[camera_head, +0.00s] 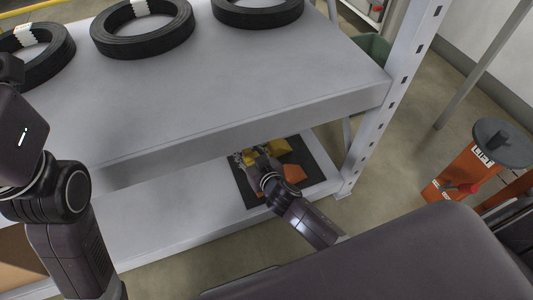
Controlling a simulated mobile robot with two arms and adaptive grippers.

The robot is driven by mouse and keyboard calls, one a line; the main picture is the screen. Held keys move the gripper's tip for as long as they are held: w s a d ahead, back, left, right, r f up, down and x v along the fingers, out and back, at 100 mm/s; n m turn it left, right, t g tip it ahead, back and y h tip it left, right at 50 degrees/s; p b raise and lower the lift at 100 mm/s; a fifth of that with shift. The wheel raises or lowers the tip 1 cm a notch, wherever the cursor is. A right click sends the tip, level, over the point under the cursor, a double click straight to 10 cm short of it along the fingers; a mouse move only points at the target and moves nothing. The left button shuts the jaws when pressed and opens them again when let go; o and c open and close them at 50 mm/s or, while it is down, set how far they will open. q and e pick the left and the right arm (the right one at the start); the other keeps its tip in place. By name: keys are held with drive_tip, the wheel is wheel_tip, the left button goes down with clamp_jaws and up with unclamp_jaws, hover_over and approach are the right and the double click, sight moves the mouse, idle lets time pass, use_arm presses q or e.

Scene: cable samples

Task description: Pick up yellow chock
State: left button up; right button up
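An orange chock (294,173) lies nearer, right of my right wrist. My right gripper (251,160) reaches down over the mat, with its fingers at the left yellow piece. The fingers are small and partly covered, so I cannot tell whether they are closed on it. My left arm stands at the left edge, and its gripper is out of the frame.
The grey upper shelf (230,85) overhangs the lower shelf (170,232) and carries several black cable coils (145,30). A perforated rack post (391,95) stands right of the mat. An orange lift device (465,172) stands on the floor at the right. A cardboard box (18,262) shows at lower left.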

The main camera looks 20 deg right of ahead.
drive_tip(key=shift+w, duration=0.1)
clamp_jaws()
drive_tip(key=shift+r, duration=0.1)
drive_tip(key=shift+r, duration=0.1)
idle(0.4)
